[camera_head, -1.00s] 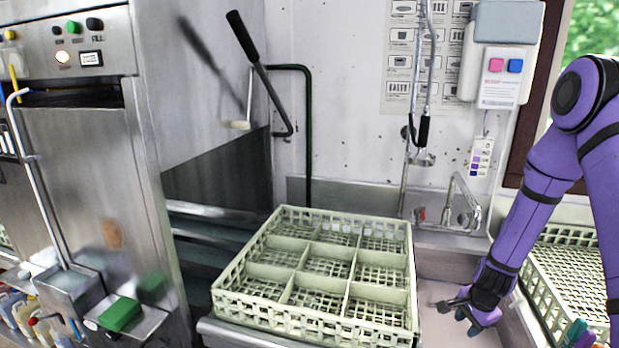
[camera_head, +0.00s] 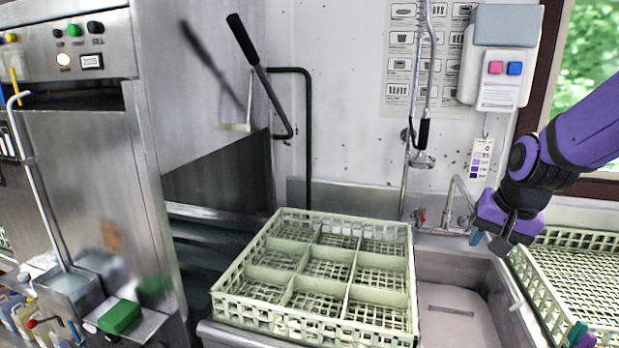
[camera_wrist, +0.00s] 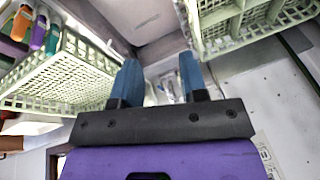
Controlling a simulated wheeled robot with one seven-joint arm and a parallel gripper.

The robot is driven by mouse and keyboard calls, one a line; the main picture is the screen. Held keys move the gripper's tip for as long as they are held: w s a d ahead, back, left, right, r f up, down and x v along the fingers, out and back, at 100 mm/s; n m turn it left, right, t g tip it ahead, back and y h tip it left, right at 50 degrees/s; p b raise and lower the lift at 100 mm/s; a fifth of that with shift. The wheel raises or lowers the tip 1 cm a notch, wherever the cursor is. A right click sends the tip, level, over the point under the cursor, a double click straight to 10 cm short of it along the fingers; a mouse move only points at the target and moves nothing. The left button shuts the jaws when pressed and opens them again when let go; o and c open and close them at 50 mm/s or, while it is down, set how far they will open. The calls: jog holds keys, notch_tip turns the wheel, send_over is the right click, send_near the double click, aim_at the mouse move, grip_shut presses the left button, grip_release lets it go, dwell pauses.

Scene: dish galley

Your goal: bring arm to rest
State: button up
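My purple arm comes in from the right in the head view. The sink basin lies beyond the fingers there.
An empty pale green compartment rack (camera_head: 415,290) stands left of the sink basin (camera_head: 455,305). Another pale rack (camera_head: 535,285) stands right of it, with bottles at its near end. A tap (camera_head: 455,200) and hanging spray hose (camera_head: 424,135) are behind. A steel dishwasher (camera_head: 100,180) fills the left.

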jog(key=s+a+r+n, duration=0.1)
jog(key=s+r+n, duration=0.2)
jog(key=s, duration=0.6)
jog(key=s+a+r+n+t, duration=0.1)
jog(key=s+r+n, duration=0.1)
jog(key=s+r, duration=0.5)
jog(key=shift+s+a+r+n+h, duration=0.2)
jog(key=shift+s+n+h, duration=0.15)
jog(key=shift+s, duration=0.75)
